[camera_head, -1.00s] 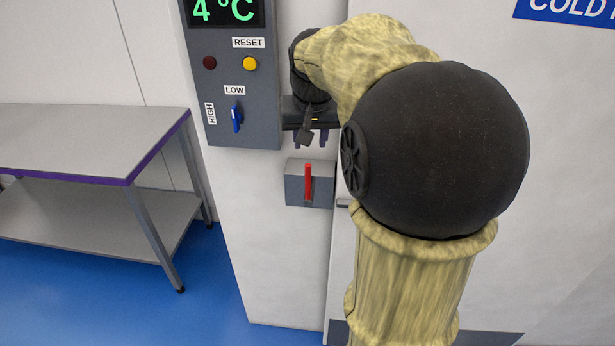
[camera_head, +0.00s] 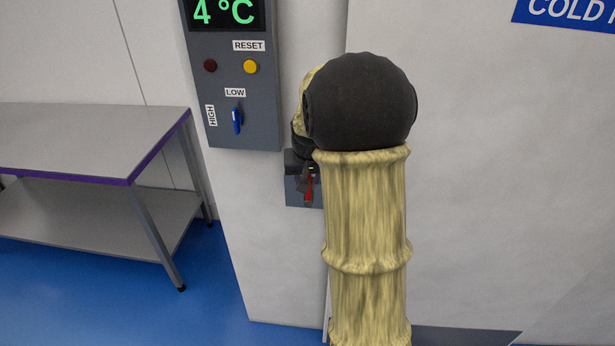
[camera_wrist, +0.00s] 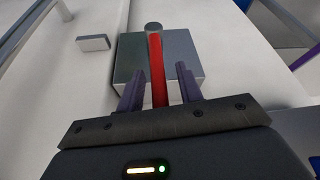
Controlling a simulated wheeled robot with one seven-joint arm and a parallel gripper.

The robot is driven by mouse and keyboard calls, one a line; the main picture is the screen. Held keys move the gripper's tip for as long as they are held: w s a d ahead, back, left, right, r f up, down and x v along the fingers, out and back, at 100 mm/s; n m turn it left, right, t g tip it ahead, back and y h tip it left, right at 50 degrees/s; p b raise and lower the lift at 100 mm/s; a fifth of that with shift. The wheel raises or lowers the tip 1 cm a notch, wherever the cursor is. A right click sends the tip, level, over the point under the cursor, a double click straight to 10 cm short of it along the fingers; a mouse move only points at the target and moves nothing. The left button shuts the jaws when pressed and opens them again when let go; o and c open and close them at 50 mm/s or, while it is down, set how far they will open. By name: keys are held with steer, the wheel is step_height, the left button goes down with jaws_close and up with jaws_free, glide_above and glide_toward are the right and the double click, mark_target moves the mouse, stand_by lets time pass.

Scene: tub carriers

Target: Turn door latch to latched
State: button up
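The door latch is a red lever handle (camera_head: 309,188) on a grey box (camera_head: 292,190), fixed to the white wall beside the cold-room door. In the head view my arm and gripper hide much of it. In the wrist view the red handle (camera_wrist: 158,72) runs from a round grey pivot cap down between my fingers, with the grey box (camera_wrist: 185,55) behind. My gripper (camera_wrist: 160,86) is open, its two dark purple fingers on either side of the handle, with a gap visible on each side.
A grey control panel (camera_head: 228,110) with a blue switch (camera_head: 236,120) and buttons is up and left of the latch. A steel table (camera_head: 80,140) stands at the left. The white door (camera_head: 490,200) is at the right. A small grey block (camera_wrist: 93,43) sits beside the latch box.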

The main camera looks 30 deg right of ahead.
steer(key=shift+w+f, duration=0.1)
steer(key=shift+f, duration=0.25)
jaws_close()
steer(key=shift+w, duration=0.1)
